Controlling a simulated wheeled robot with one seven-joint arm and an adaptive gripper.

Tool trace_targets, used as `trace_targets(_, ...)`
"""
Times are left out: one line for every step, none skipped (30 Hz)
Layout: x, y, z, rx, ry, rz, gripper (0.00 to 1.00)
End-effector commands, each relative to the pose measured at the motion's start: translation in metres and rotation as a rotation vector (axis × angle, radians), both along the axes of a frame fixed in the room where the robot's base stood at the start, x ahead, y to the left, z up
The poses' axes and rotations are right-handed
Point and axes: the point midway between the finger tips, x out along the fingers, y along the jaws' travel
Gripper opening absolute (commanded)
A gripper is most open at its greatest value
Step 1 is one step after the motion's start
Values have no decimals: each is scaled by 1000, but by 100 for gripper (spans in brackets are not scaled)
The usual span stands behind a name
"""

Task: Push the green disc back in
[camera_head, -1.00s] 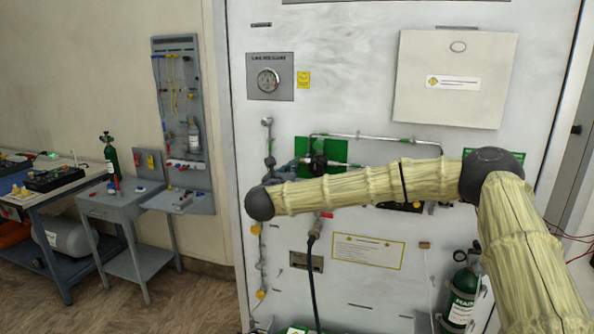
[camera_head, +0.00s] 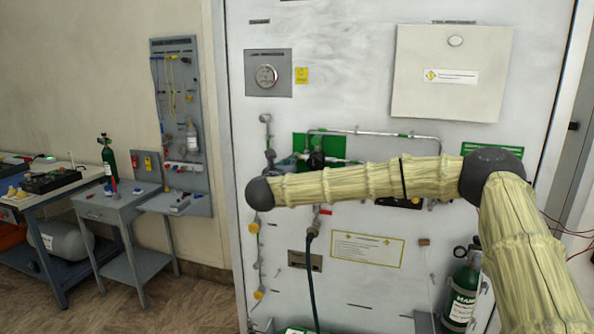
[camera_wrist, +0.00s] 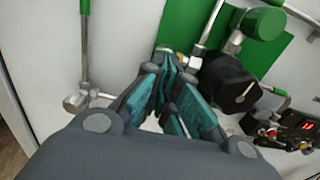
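My gripper (camera_wrist: 170,66) is in the wrist view, its teal-padded fingers drawn together at the tips, with nothing visible held between them. The tips are in front of the white panel, close to the left edge of a green plate (camera_wrist: 285,58) and a brass-ended fitting. I cannot surely pick out the green disc. A round green cap-like part (camera_wrist: 264,22) shows at the upper right, apart from the fingers. Contact at the fingertips cannot be told. In the head view, my arm hides the gripper and part of the panel's piping.
A black knob (camera_wrist: 230,82) with a pale pointer is just right of the fingers. A metal pipe with a fitting (camera_wrist: 80,102) runs at the left.

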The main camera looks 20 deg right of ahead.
Motion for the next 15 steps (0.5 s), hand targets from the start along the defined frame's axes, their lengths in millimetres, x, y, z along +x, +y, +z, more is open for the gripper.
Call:
trace_targets(1, -4, 5, 0, -5, -4, 0)
trace_targets(1, -4, 5, 1, -6, -5, 0)
trace_targets(1, -5, 5, 1, -6, -6, 0)
trace_targets(1, -6, 5, 1, -6, -6, 0)
trace_targets(1, -6, 6, 1, -6, -7, 0)
trace_targets(1, -7, 6, 1, -8, -7, 0)
trace_targets(1, -7, 6, 1, -8, -8, 0)
trace_targets(1, -7, 6, 1, -8, -8, 0)
trace_targets(1, -6, 6, 0, -9, -8, 0)
trace_targets(1, -6, 6, 1, -9, -8, 0)
trace_targets(0, -5, 6, 1, -9, -7, 0)
trace_targets(-1, -3, 6, 0, -10, -7, 0)
trace_targets(-3, -1, 5, 0, -10, -6, 0)
trace_targets(-4, 1, 5, 0, -10, -5, 0)
trace_targets(-6, 5, 4, 0, -10, -2, 0)
